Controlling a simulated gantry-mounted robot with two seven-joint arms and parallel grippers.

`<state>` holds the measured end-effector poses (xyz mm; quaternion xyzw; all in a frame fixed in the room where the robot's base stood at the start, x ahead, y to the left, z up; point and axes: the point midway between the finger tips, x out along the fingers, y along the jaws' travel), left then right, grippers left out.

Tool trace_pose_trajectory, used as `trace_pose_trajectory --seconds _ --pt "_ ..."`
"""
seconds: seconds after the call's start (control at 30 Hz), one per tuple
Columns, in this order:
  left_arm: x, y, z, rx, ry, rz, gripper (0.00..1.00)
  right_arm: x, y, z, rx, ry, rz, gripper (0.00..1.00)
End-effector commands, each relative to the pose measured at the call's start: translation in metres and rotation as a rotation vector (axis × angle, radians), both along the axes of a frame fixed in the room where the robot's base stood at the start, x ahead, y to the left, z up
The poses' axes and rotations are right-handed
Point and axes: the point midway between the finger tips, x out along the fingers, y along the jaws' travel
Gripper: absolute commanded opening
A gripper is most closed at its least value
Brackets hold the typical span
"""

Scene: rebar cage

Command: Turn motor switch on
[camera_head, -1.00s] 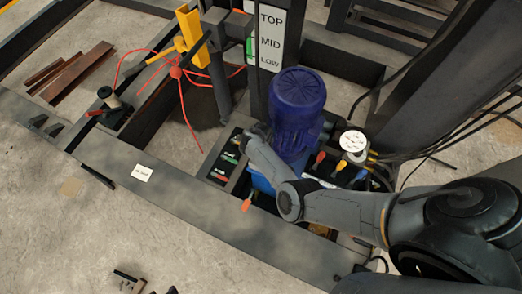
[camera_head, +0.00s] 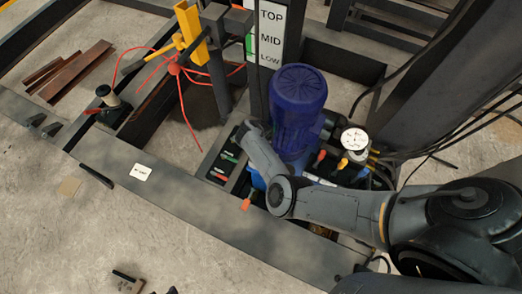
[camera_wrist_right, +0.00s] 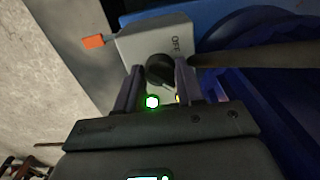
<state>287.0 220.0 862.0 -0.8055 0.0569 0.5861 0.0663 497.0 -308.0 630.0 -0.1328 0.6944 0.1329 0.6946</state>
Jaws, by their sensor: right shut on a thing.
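In the right wrist view, the motor switch is a black rotary knob (camera_wrist_right: 160,71) on a pale grey box (camera_wrist_right: 142,46). The word OFF is printed on the box to the right of the knob. A green light (camera_wrist_right: 152,102) glows below the knob. My right gripper (camera_wrist_right: 158,68) has one finger on each side of the knob and is shut on it. In the head view the switch is hidden behind my right arm, beside the blue motor (camera_head: 298,105). Dark parts at the bottom edge (camera_head: 127,282) may be my left gripper; its jaw state is unclear.
A row of small levers (camera_head: 225,168) lies left of my right wrist, with an orange-tipped one (camera_head: 246,205) in front. A pressure gauge (camera_head: 354,139) and hoses stand right of the motor. A TOP/MID/LOW sign (camera_head: 270,36) rises behind.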

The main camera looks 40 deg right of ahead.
Motion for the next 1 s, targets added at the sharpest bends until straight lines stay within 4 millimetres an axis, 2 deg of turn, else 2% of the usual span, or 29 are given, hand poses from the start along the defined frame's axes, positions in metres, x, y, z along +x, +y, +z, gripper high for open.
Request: trace_pose_trajectory --seconds 0.17,0.2,0.33,0.73,0.87,1.0 --pt "0.0 0.0 0.0 0.0 0.0 0.0 0.43 0.0 0.0 0.0 0.001 0.001 -0.002 0.07" --pt "0.0 0.0 0.0 0.0 0.0 0.0 0.43 -0.001 0.0 0.0 0.001 0.001 -0.002 0.42" --pt "0.0 0.0 0.0 -0.002 0.0 0.002 0.43 0.0 0.0 0.0 0.0 0.001 -0.001 0.62" --pt "0.0 -0.003 0.004 -0.014 0.0 0.009 0.43 0.0 0.0 0.006 -0.001 0.0 -0.001 0.63" --pt "0.0 -0.003 0.012 -0.013 0.0 0.008 0.43 0.001 0.0 0.022 -0.001 -0.001 -0.001 0.63" --pt "0.0 -0.003 0.022 -0.012 0.001 0.008 0.43 0.001 0.0 0.046 -0.001 -0.003 0.0 0.63"
